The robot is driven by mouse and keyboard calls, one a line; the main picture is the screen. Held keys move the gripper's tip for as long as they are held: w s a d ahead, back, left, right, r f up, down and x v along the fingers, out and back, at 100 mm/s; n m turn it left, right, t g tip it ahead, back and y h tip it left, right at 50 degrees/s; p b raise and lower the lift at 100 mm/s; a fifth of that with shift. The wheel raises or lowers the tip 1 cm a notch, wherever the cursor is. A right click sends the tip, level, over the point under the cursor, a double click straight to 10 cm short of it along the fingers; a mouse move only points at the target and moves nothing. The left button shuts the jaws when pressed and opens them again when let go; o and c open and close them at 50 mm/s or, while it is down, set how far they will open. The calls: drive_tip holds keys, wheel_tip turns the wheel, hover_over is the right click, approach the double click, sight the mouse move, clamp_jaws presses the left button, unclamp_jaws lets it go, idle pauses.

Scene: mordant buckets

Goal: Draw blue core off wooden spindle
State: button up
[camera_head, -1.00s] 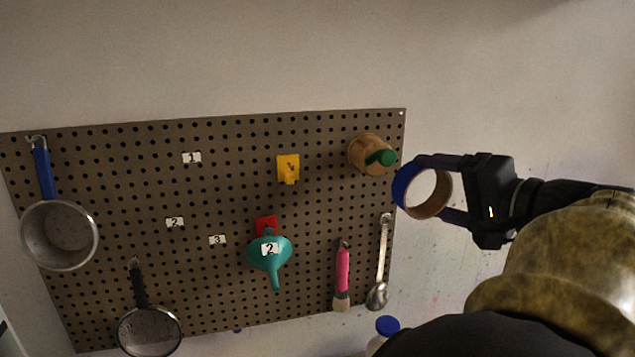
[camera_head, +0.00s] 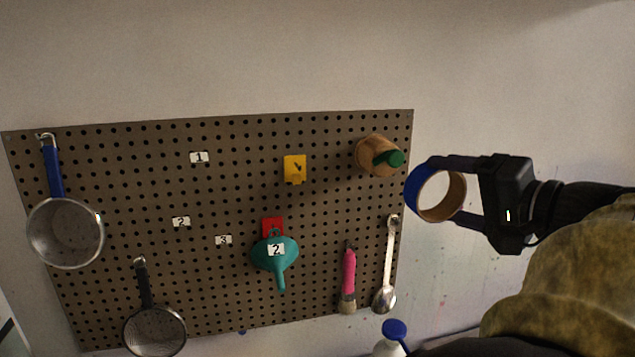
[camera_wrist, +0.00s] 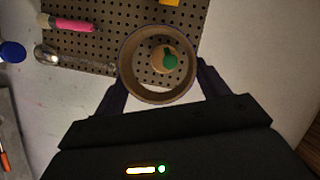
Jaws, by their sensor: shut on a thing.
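The blue core (camera_head: 411,192) is a short ring, blue outside and cardboard brown inside. My gripper (camera_head: 437,189) is shut on it, one finger at the top and one at the bottom in the head view. The wooden spindle (camera_head: 374,156), with a green part (camera_head: 390,159) at its front end, sticks out of the pegboard's upper right. The core is off the spindle, to its right and apart from it in the head view. In the wrist view the core (camera_wrist: 127,76) is between the fingers, and the spindle (camera_wrist: 158,56) shows through its opening.
The pegboard (camera_head: 130,190) holds a blue-handled pan (camera_head: 66,233), a sieve (camera_head: 155,331), a teal funnel (camera_head: 274,253), a yellow hook (camera_head: 294,168), a pink-handled brush (camera_head: 348,275) and a spoon (camera_head: 386,295). A blue-capped bottle (camera_head: 395,329) stands below. Bare wall lies right of the board.

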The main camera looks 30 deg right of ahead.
drive_tip(key=s+a+b, duration=0.1)
drive_tip(key=s+b, duration=0.1)
drive_tip(key=s, duration=0.4)
drive_tip(key=shift+a, duration=0.3)
idle(1.1)
drive_tip(key=shift+s, duration=0.1)
